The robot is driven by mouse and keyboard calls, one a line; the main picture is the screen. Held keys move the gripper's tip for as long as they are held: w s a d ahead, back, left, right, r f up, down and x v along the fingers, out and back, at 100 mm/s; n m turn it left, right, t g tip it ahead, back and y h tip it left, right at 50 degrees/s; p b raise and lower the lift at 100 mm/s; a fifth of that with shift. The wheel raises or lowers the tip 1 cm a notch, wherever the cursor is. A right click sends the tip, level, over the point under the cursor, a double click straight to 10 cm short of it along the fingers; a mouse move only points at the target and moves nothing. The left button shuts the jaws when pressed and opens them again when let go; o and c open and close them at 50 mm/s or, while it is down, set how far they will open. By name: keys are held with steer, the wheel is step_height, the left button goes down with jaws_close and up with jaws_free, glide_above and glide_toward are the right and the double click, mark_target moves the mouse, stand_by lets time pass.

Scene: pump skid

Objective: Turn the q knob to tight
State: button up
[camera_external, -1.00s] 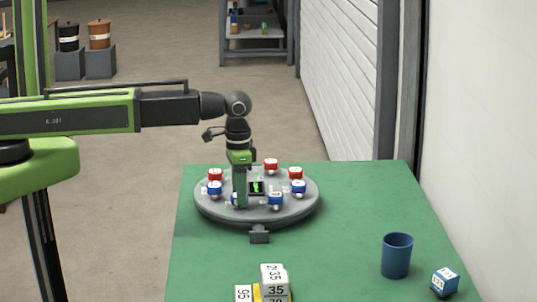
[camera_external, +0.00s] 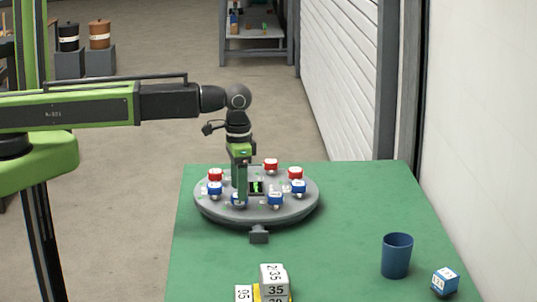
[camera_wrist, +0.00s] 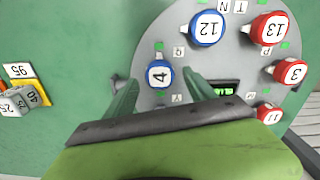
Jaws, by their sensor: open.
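A round grey turntable-like panel (camera_external: 205,208) carries several red and blue knobs with white numbered tops. In the wrist view, a blue knob marked 4 (camera_wrist: 158,74) lies in the gap between my fingertips. My gripper (camera_wrist: 161,80) is open, with one green finger on each side of that knob. I cannot tell whether either finger touches it. In the external view my gripper (camera_external: 241,197) points straight down at the panel's near side and partly hides a blue knob. Small letter tags stand beside the knobs; the one by knob 4 (camera_wrist: 179,51) is too blurred to read surely.
Another blue knob, marked 12 (camera_wrist: 207,28), and red knobs (camera_wrist: 290,72) sit close by. A small dark display with green digits (camera_wrist: 225,88) is right of my fingers.

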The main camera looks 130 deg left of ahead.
step_height(320, 180, up, 16)
steer(key=p, duration=1.4)
steer(key=shift+f, duration=0.2)
steer(key=w+d+f+m+b, duration=0.25)
steer(key=w+d, duration=0.25)
steer(key=d, duration=0.4)
steer(key=w+d+f+m+b, duration=0.1)
steer(key=w+d+f+b, duration=0.15)
steer(key=w+d, duration=0.45)
steer(key=w+d+f+m+b, duration=0.2)
steer(key=w+d+f, duration=0.1)
steer(key=d, duration=0.9)
steer(key=s+d+f+m+b, duration=0.1)
steer(key=s+d+m+b, duration=0.1)
steer(key=d, duration=0.8)
steer(key=s+d+f+m+b, duration=0.2)
steer(key=d+m, duration=0.1)
steer(key=d, duration=0.8)
steer(key=shift+s+d+f+m, duration=0.15)
steer(key=shift+s+f+m, duration=0.15)
steer(key=shift+s+m, duration=0.1)
